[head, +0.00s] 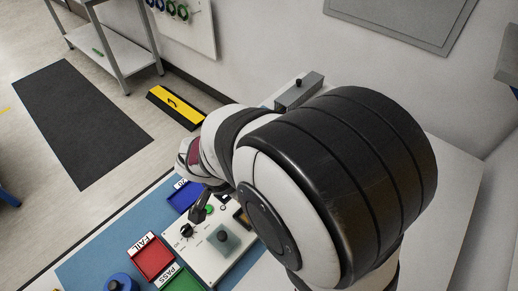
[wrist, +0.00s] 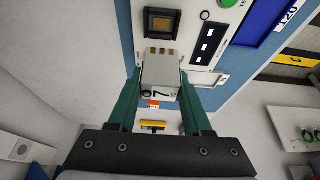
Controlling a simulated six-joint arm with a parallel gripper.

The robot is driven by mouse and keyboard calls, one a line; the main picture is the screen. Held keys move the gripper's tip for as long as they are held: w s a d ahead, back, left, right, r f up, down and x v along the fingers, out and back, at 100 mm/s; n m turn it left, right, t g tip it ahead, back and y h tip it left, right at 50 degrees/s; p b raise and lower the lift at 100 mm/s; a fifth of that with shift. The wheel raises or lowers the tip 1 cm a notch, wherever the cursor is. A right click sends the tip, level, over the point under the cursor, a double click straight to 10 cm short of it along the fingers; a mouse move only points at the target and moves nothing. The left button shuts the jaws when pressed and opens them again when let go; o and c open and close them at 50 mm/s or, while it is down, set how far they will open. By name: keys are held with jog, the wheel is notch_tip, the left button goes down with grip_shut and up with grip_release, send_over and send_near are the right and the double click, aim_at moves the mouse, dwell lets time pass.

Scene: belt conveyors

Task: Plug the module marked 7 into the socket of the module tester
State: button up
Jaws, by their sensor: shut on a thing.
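In the wrist view my gripper (wrist: 158,88) is shut on a pale, boxy module (wrist: 162,72), held between its two dark green fingers. The module has gold contacts on its far end and a dark mark on its near end that reads like a turned 7. The module tester (head: 205,262) is a white panel on the blue mat in the head view. Its socket (wrist: 162,23), a dark frame with an amber inside, is just beyond the module's contact end in the wrist view. The module appears apart from it; the height gap cannot be told. In the head view my arm hides the gripper and module.
A red FAIL tray (head: 152,258), a green PASS tray (head: 182,282) and a blue tray (head: 184,197) stand around the tester. A dark panel with white marks (wrist: 208,43) sits right of the socket. A grey box (head: 299,92) lies by the wall.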

jog(key=shift+s+f, duration=0.2)
jog(key=shift+s, duration=0.05)
jog(key=shift+f, duration=3.15)
jog(key=shift+f, duration=0.85)
jog(key=o, duration=1.6)
jog(key=shift+r, duration=3.8)
